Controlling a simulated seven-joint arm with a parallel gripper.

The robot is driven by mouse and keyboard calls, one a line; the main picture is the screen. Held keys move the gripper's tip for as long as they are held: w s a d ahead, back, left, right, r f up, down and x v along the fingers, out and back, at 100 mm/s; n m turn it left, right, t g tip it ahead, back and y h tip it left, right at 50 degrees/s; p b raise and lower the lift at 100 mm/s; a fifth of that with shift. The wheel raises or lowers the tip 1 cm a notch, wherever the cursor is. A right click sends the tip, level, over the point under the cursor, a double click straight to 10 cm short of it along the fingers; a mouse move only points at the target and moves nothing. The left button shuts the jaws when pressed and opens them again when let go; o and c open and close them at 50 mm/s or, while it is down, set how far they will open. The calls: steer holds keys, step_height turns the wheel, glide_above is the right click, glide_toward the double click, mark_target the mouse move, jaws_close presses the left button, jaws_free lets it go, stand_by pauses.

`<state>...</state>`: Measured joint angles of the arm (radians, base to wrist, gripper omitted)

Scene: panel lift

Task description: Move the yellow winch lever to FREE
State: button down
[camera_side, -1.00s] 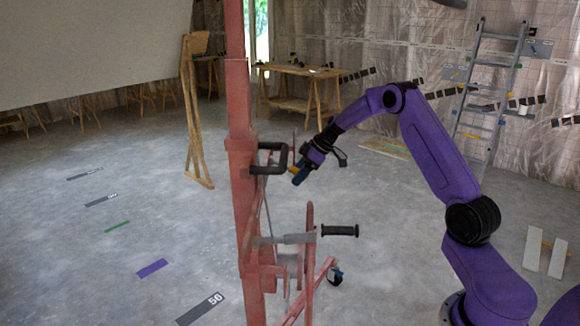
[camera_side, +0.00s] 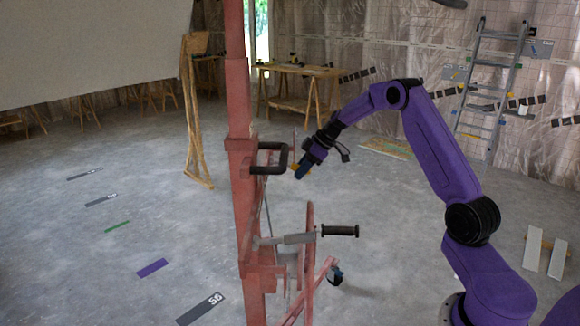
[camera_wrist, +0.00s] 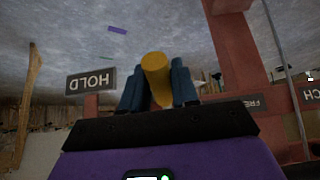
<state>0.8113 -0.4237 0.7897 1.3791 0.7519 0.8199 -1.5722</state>
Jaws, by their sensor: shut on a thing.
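The yellow winch lever (camera_wrist: 156,66) shows as a rounded yellow end in the wrist view. My gripper (camera_wrist: 157,84) is shut on it, with one blue finger on each side. The lever's lower part is hidden behind the gripper. The HOLD sign (camera_wrist: 90,80) is left of the lever and appears upside down. The FREE sign (camera_wrist: 252,103) is to the right, partly covered by a red part. The lever lies between the two signs in this view.
The red mast (camera_side: 239,190) carries a dark bracket handle (camera_side: 270,158) close to my gripper. A crank with a black grip (camera_side: 340,231) sticks out below. A partly seen sign (camera_wrist: 309,95) stands at the wrist view's right edge. Open floor lies right of the mast.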

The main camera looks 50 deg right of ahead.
steer(key=shift+d+r, duration=0.1)
steer(key=shift+r, duration=0.05)
steer(key=shift+s+d+r, duration=0.15)
steer(key=shift+s+r, duration=0.05)
steer(key=shift+r, duration=0.6)
steer(key=shift+s+d+r, duration=0.1)
steer(key=shift+s+r, duration=0.05)
steer(key=shift+r, duration=1.55)
